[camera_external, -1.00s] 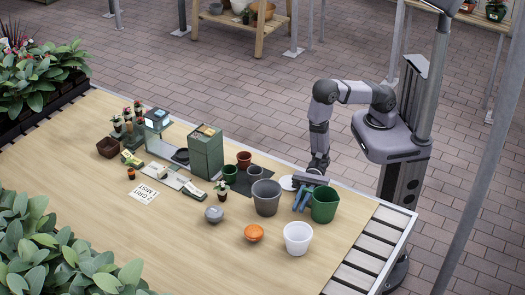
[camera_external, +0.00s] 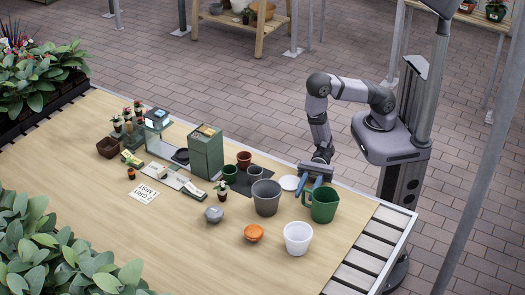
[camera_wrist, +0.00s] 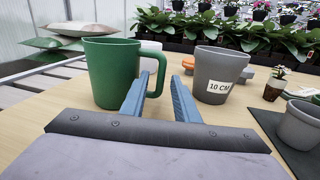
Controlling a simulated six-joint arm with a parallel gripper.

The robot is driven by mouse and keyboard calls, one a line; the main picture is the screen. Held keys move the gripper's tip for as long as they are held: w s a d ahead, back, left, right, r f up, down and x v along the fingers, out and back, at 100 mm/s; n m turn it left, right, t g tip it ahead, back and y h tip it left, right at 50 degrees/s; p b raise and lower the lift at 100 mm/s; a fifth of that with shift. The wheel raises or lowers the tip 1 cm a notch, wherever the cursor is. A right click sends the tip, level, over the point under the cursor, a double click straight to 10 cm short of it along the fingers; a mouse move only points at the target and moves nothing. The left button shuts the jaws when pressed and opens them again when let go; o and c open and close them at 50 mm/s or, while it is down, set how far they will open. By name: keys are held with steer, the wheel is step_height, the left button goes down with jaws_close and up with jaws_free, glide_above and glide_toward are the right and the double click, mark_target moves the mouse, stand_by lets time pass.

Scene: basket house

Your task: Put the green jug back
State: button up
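The green jug (camera_external: 324,208) stands upright on the bench near its right end. In the wrist view the jug (camera_wrist: 110,75) is left of centre, its handle on its right side. My gripper (camera_external: 305,190) is low over the bench beside the handle. In the wrist view its blue fingers (camera_wrist: 164,75) are apart, with nothing clamped between them. The left fingertip overlaps the handle in the picture; I cannot tell whether they touch.
A grey pot marked 10 CM (camera_wrist: 217,72) stands just right of the fingers. A white pot (camera_external: 298,238), an orange item (camera_external: 254,233) and a round white disc (camera_external: 289,183) are nearby. A dark green box (camera_external: 206,155) stands farther left.

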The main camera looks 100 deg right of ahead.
steer(key=shift+b+v, duration=0.35)
steer(key=shift+v, duration=2.45)
steer(key=shift+r, duration=0.1)
steer(key=shift+s+a+r, duration=0.15)
steer(key=shift+a+r, duration=0.1)
steer(key=shift+r, duration=0.05)
steer(key=s+a+r+n+g+y+p, duration=0.2)
steer(key=s+a+r+n+g+p, duration=0.15)
steer(key=s+r+n+g, duration=0.45)
steer(key=s+d+n+g+h+p, duration=0.3)
steer(key=s+n+g+h, duration=0.2)
steer(key=s+n+g, duration=0.3)
steer(key=s+d+n+t+h+p, duration=0.25)
steer(key=d+n+h, duration=0.35)
steer(key=d, duration=0.4)
steer(key=w+d+r+n+t+h+p, duration=0.2)
steer(key=w+d+h, duration=0.4)
steer(key=d, duration=0.4)
step_height(320, 180, up, 3)
steer(key=shift+w+f+n+t, duration=0.25)
steer(key=shift+w+n+t, duration=0.35)
steer(key=shift+w+t, duration=0.2)
